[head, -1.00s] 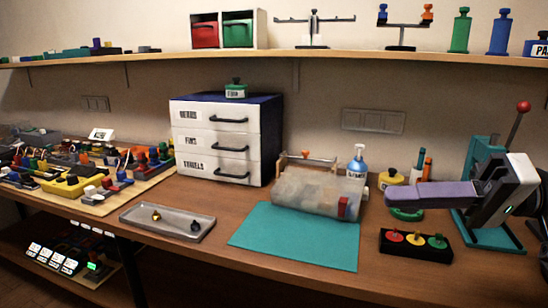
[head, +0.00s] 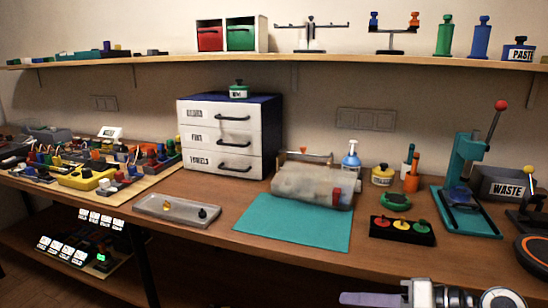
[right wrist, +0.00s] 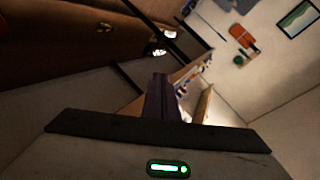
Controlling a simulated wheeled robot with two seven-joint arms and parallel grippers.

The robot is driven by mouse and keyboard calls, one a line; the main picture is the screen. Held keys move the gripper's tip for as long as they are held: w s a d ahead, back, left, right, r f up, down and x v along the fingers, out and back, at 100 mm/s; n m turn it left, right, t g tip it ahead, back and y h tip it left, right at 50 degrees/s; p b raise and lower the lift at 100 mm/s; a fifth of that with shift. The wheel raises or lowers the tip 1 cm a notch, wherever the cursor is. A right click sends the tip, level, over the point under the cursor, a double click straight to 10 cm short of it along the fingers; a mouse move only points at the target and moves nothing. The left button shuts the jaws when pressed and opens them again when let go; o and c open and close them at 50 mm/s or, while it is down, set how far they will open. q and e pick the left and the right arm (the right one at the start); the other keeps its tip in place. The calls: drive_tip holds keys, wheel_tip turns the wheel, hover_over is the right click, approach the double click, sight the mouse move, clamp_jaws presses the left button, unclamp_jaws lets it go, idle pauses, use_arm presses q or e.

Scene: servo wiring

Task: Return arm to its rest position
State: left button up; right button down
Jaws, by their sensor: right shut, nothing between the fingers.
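My right gripper (head: 345,298) is low at the bottom edge of the head view, right of centre. Its purple fingers point left, are closed together and hold nothing. It is in front of the workbench's front edge, apart from everything on the bench. In the right wrist view the shut fingers (right wrist: 162,92) stick out from the dark palm, with dark floor and bench legs beyond. My left arm and gripper do not show in either view.
The bench carries a teal mat (head: 290,222), a grey tray (head: 176,210), a black button box (head: 402,231), a teal lever press (head: 467,205) and a waste bin (head: 506,184). A white drawer unit (head: 222,138) stands behind. The floor in front of the bench looks clear.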

drive_tip(key=s+a+f+h, duration=0.1)
drive_tip(key=s+f+h, duration=0.3)
drive_tip(key=f, duration=0.9)
drive_tip(key=s+f+n+h+p, duration=0.1)
drive_tip(key=s+f+h, duration=0.1)
drive_tip(key=s+f, duration=0.4)
drive_tip(key=s+f+t+h+p, duration=0.1)
drive_tip(key=s+f, duration=0.4)
drive_tip(key=s, duration=0.8)
drive_tip(key=shift+d+f+n+t+h, duration=0.2)
drive_tip(key=shift+f+n+t+h, duration=0.15)
drive_tip(key=shift+h, duration=0.55)
drive_tip(key=shift+s, duration=0.1)
